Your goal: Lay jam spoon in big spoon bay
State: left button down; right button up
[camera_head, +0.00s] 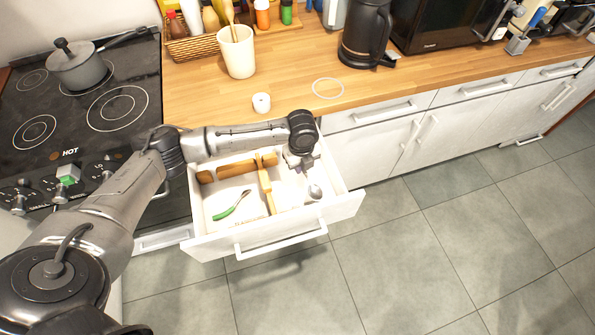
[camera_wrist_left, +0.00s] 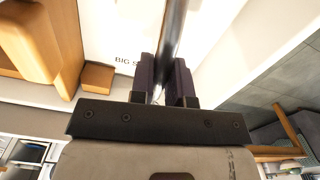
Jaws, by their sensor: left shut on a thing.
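The jam spoon (camera_head: 315,191) shows its silver bowl at the right side of the open drawer (camera_head: 291,236). My left gripper (camera_head: 302,165) reaches down into the drawer from above, shut on the spoon's handle. In the left wrist view a shiny dark handle (camera_wrist_left: 173,30) stands between the two fingers (camera_wrist_left: 167,82). Below it is a white bay floor (camera_wrist_left: 110,32) with a partly hidden label reading "BIG S". I cannot tell whether the spoon touches the floor. My right gripper is not in view.
Wooden dividers (camera_head: 265,186) split the drawer. A green-handled tool (camera_head: 231,206) lies in the left front bay. The hob with a grey pot (camera_head: 77,66) is at left.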

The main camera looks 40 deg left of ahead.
aim_at(297, 180)
pick_arm(q)
jog(key=shift+s+a+f+m+b, duration=0.1)
jog(key=shift+a+f+m+b, duration=0.2)
jog(key=shift+f, duration=0.35)
jog(key=shift+s+a+f+m+b, duration=0.1)
jog(key=shift+a+f+m, duration=0.25)
jog(key=shift+f, duration=0.3)
jog(key=shift+d+f+b, duration=0.1)
jog(key=shift+f+b, duration=1.35)
jog(key=shift+b, duration=0.15)
jog(key=shift+f, duration=0.5)
jog(key=shift+f, duration=0.25)
jog(key=shift+f, duration=0.25)
jog(key=c, duration=1)
grip_release()
jog(key=shift+c, duration=0.2)
